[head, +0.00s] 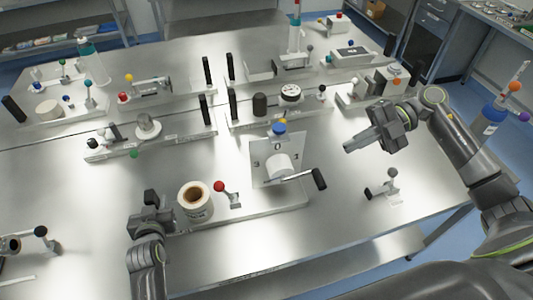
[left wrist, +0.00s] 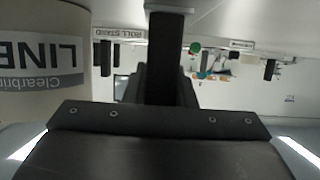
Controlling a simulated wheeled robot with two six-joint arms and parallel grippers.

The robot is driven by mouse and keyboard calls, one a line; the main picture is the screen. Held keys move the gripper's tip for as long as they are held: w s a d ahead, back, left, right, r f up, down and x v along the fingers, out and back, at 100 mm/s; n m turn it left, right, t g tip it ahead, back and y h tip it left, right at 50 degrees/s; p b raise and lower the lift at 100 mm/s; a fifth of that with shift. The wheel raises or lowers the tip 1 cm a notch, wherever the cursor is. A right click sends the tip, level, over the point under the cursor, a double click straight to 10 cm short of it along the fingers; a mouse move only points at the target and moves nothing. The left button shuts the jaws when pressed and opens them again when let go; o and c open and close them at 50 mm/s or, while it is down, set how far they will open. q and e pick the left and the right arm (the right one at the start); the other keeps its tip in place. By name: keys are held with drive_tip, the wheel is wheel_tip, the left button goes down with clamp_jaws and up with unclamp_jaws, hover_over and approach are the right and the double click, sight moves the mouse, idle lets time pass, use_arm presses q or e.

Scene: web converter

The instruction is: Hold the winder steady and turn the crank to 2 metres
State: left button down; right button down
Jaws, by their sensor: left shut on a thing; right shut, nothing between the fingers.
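The winder has a white base (head: 262,217) in the middle front of the table. A cream roll (head: 196,202) stands on it beside a red-knobbed lever (head: 220,187). Its upright dial plate (head: 262,173) shows 0 at the top, 3 left and 1 right. The crank's black handle (head: 319,179) points out to the right. My left gripper (head: 154,212) is shut on a black upright handle (left wrist: 165,60) at the winder's left end. The roll's label shows close by in the left wrist view (left wrist: 40,60). My right gripper (head: 357,146) is shut and empty, above and right of the crank.
Other stations with posts and knobs stand behind, including a black-posted base (head: 150,143) and a dial unit (head: 290,93). A small knobbed fixture (head: 384,188) stands right of the crank. Bare table lies between them.

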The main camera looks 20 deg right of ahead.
drive_tip(key=d+m+h, duration=0.2)
drive_tip(key=m, duration=0.4)
drive_tip(key=m+t+h, duration=0.1)
drive_tip(key=m+h, duration=0.1)
drive_tip(key=m, duration=0.3)
hover_over(322, 180)
drive_tip(key=d, duration=0.2)
wheel_tip(322, 180, down, 5)
wheel_tip(322, 180, down, 4)
drive_tip(key=shift+f, duration=0.1)
drive_tip(key=shift+d+f, duration=0.1)
drive_tip(key=shift+f, duration=0.15)
drive_tip(key=shift+d+f+y, duration=0.1)
drive_tip(key=shift+f+y, duration=0.15)
drive_tip(key=shift+y, duration=0.15)
